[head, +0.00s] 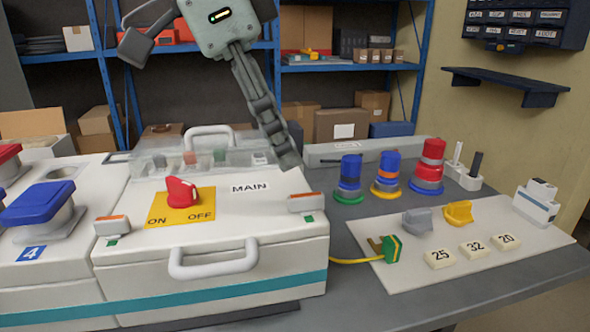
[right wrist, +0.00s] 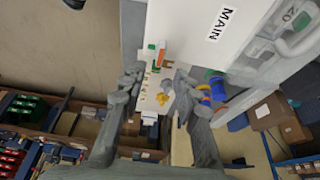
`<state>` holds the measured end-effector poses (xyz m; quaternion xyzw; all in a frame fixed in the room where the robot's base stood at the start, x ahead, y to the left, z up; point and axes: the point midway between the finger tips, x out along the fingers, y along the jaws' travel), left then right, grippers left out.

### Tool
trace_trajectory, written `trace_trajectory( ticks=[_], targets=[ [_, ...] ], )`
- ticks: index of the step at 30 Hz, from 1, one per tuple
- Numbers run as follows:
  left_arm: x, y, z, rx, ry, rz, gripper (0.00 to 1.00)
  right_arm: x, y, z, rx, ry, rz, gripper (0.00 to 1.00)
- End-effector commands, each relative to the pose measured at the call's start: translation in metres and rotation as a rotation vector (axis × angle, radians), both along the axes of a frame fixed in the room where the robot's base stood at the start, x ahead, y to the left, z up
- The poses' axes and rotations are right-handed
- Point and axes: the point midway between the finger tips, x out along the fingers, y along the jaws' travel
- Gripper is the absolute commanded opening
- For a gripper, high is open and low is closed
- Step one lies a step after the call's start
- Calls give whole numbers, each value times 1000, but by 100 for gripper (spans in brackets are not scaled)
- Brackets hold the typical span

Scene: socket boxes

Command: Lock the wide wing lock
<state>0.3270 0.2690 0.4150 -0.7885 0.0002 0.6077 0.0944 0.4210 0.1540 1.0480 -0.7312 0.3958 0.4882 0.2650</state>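Two wing-shaped pieces stand on the pale board (head: 515,228), one grey (head: 417,222) and one yellow (head: 457,213). The yellow one also shows in the right wrist view (right wrist: 162,98). White latches with orange tops sit at the front corners of the MAIN box, one at the right (head: 306,203) and one at the left (head: 111,226). I cannot tell which piece is the wide wing lock. My right gripper (head: 284,150) hangs above the box's right rear part. In the right wrist view its fingers (right wrist: 157,78) are apart with nothing held. My left gripper is not in view.
A red ON/OFF switch (head: 181,192) sits on the box lid, and a white handle (head: 214,262) at its front. Blue and red plugs (head: 387,175) stand behind the board. A green connector (head: 386,248) and number tiles (head: 474,247) lie on it. Shelves (head: 345,67) stand behind.

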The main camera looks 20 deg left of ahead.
Motion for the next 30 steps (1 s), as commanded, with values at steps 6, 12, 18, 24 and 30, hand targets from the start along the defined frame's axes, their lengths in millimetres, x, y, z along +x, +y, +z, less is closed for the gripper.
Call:
trace_trajectory(
  ticks=[6, 12, 18, 24, 30],
  targets=[
    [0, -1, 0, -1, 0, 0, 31, -8, 13, 35, -1, -4, -2, 31],
    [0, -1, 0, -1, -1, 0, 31, -10, 16, 46, 0, -1, 0, 31],
    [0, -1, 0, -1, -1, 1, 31, -11, 16, 46, 1, 1, 1, 31],
    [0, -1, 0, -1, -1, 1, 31, -10, 16, 46, 0, 0, 1, 31],
    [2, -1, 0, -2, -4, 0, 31, -11, 16, 46, 0, 0, 1, 31]
  ],
)
